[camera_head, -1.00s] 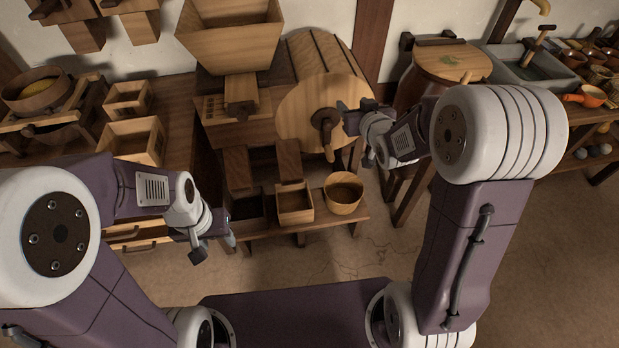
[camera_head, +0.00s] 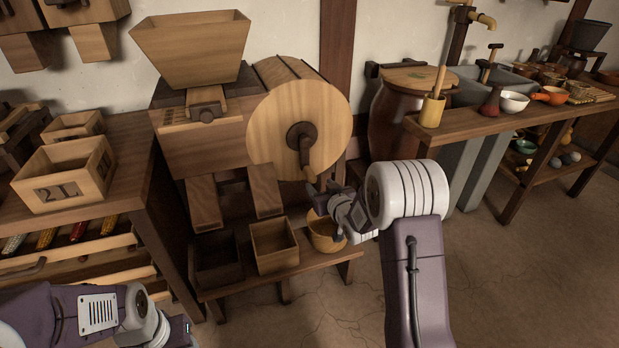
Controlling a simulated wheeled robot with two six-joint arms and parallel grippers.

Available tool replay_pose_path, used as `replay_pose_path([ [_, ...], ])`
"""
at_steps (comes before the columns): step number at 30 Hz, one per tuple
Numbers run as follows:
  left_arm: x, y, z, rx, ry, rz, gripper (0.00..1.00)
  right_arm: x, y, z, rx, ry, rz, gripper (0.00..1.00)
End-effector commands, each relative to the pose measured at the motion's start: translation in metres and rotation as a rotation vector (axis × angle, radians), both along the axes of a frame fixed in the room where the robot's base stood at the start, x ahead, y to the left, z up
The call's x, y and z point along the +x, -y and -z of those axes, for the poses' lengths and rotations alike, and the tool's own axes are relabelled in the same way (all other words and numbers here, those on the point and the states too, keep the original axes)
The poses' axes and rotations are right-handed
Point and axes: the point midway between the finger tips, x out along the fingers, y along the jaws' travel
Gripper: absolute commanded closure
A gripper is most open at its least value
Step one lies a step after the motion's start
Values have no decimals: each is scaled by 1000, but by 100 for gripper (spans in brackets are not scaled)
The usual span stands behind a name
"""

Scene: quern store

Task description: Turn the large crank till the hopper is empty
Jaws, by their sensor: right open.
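The wooden hopper (camera_head: 190,52) sits on top of the mill box at the back left of centre. Its contents cannot be made out from here. The large crank (camera_head: 301,138) is dark, mounted on the round face of the wooden drum (camera_head: 270,115), with its arm hanging downward. My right gripper (camera_head: 318,190) is open at the crank's lower end, close to the handle; whether they touch is unclear. My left gripper (camera_head: 180,332) is low at the bottom left, away from the mill, its fingers mostly cut off or hidden.
Below the chutes, two open boxes, one a light wooden box (camera_head: 274,246), and a round tub (camera_head: 325,232) stand on a low shelf. A box marked 2L (camera_head: 66,175) stands on the left bench. A lidded barrel (camera_head: 400,110) and a crowded side table (camera_head: 470,122) are right. Floor at lower right is clear.

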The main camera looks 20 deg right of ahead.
Motion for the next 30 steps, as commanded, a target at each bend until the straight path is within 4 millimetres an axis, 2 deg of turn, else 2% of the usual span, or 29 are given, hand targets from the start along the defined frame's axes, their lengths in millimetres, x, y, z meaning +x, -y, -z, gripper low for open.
replay_pose_path([
  [21, 0, 0, 15, 0, 0, 0, 51, 83, -4, 28, 0, 1, -1, 49],
  [30, 0, 0, 13, 0, 0, 0, 51, 86, -3, 27, 0, 0, 0, 49],
])
